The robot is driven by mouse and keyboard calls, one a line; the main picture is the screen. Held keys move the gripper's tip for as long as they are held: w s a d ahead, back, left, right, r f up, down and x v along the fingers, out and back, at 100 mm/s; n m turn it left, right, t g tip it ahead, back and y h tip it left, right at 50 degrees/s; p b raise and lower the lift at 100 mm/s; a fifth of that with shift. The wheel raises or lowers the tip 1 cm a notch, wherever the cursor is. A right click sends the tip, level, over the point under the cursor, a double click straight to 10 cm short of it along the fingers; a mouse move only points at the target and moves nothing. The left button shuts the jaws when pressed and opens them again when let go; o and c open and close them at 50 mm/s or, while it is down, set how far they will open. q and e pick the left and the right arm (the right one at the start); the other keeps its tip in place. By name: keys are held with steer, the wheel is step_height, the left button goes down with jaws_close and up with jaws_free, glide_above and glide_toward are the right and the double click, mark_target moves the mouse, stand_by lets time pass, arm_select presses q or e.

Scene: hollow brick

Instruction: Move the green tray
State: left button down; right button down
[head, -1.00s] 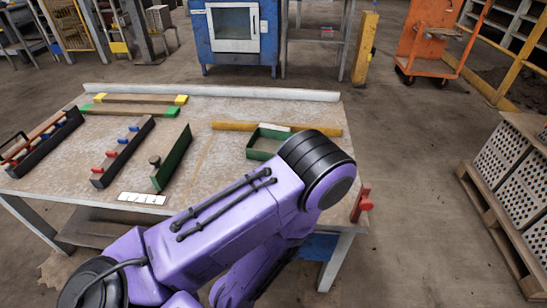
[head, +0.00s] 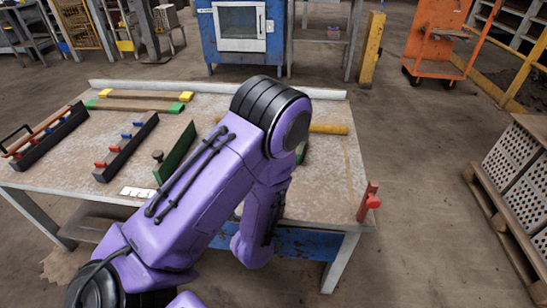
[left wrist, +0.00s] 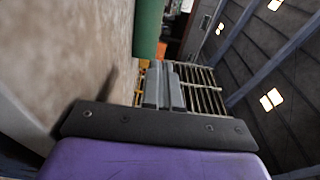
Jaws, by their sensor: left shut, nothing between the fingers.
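The green tray (head: 302,148) lies on the right part of the table (head: 335,180). In the head view my purple left arm covers most of it, and only a small green piece shows at the arm's right edge. My left gripper is hidden behind the arm in the head view. In the left wrist view the left gripper (left wrist: 163,66) has its grey fingers together, with nothing between them. A green upright surface (left wrist: 148,28) shows just beyond the fingertips; I cannot tell whether it is the tray. My right gripper is not in view.
On the table's left are black racks (head: 125,147) with red and blue pegs, a green block (head: 176,150) with a knob and a white card (head: 137,193). A yellow bar (head: 328,129) lies behind the arm. A red clamp (head: 369,202) is at the right edge.

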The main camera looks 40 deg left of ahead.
arm_select(q)
steer(key=x, duration=0.9)
steer(key=shift+a, duration=0.2)
steer(key=shift+w+a, duration=0.2)
steer(key=shift+a, duration=0.4)
steer(key=shift+w+a, duration=0.25)
steer(key=shift+a, duration=0.35)
steer(key=shift+w+a, duration=0.2)
steer(key=shift+a, duration=0.25)
